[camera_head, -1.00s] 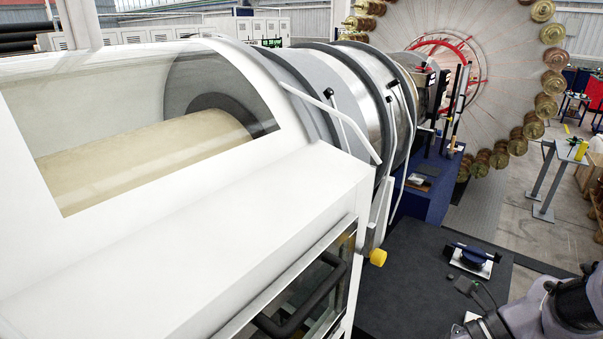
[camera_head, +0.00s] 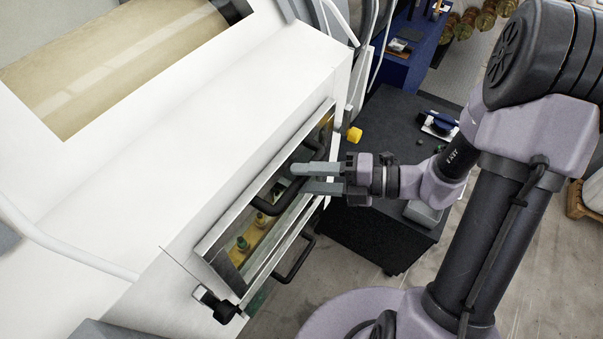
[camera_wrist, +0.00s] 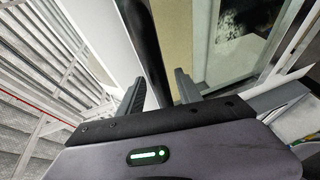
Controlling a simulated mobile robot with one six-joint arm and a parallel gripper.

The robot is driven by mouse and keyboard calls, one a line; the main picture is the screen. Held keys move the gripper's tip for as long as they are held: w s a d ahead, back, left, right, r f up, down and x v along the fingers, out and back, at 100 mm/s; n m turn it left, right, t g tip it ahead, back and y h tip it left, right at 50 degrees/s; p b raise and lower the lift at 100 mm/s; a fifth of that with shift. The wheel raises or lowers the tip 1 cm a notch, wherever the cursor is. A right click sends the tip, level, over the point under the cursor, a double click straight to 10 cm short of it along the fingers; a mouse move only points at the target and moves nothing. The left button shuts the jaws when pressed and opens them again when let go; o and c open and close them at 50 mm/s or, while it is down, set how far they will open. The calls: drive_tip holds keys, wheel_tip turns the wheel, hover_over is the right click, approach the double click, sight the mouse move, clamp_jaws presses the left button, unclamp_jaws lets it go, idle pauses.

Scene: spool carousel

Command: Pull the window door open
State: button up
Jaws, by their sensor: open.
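The window door (camera_head: 222,262) is a metal-framed glass panel in the front of the white machine. It seems to lie along that front; I cannot tell whether it is slightly ajar. Its black bar handle (camera_head: 266,207) runs along the panel. My gripper (camera_head: 297,178) reaches in from the right, its fingers apart at the handle. In the wrist view the black handle (camera_wrist: 146,42) passes between the two open fingers of my gripper (camera_wrist: 158,88). The fingers do not look closed on it. They hide part of the handle in the head view.
A second black handle (camera_head: 295,261) sits below the window door. A black latch-like part (camera_head: 216,303) juts out at the lower corner. A yellow knob (camera_head: 354,135) is near the upper corner. A dark table (camera_head: 372,215) stands under my arm. Floor is open below it.

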drive_tip(key=shift+w+a+f, duration=0.2)
drive_tip(key=shift+w+a, duration=0.05)
drive_tip(key=shift+a, duration=0.4)
drive_tip(key=shift+c, duration=0.2)
clamp_jaws()
idle(0.8)
